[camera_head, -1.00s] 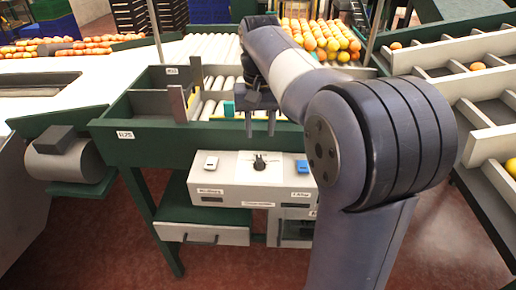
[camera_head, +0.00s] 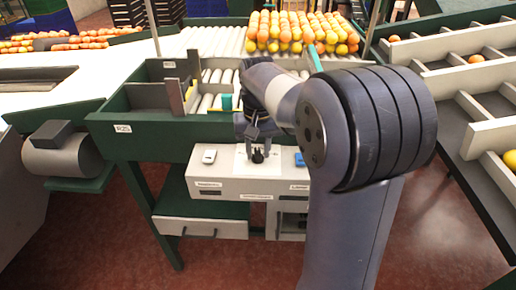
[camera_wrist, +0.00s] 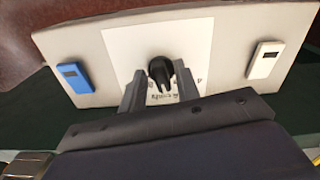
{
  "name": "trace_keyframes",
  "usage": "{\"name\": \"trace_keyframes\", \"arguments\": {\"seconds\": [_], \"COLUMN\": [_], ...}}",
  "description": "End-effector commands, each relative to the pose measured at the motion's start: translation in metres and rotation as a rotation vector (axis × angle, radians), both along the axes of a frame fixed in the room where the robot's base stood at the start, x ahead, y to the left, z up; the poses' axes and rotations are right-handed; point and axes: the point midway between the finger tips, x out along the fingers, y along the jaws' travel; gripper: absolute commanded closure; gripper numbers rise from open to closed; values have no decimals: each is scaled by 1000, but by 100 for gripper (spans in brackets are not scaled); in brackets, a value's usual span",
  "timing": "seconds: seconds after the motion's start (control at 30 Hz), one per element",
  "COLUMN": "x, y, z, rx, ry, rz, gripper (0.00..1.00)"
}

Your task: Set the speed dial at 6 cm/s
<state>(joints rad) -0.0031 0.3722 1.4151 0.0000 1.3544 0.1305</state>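The speed dial is a black knob (camera_wrist: 160,69) on a white plate (camera_wrist: 118,48) on the front control box (camera_head: 225,185). In the head view the knob (camera_head: 257,156) is mostly behind my gripper (camera_head: 259,145). In the wrist view my gripper (camera_wrist: 157,78) has its two fingers apart, one on each side of the knob. A gap shows at the left finger; whether the right finger touches the knob I cannot tell. Some print on the plate shows beside the fingers, partly covered. The setting the pointer marks cannot be read.
A white switch (camera_head: 209,156) is left of the dial and a blue switch (camera_head: 299,159) right of it in the head view. A green-sided roller conveyor (camera_head: 140,130) stands behind the box. Oranges (camera_head: 300,30) lie at the back. A drawer (camera_head: 200,228) is below.

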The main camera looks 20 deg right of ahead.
Motion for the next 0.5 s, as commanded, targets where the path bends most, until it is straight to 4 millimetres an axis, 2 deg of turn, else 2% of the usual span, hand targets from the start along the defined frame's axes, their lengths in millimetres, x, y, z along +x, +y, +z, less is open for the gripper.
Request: {"name": "trace_keyframes", "arguments": {"seconds": [0.03,0.37,0.5], "x": [0,0,0], "y": [0,0,0], "z": [0,0,0], "rx": [0,0,0], "ry": [0,0,0], "rz": [0,0,-1], "gripper": [73,100,100]}}
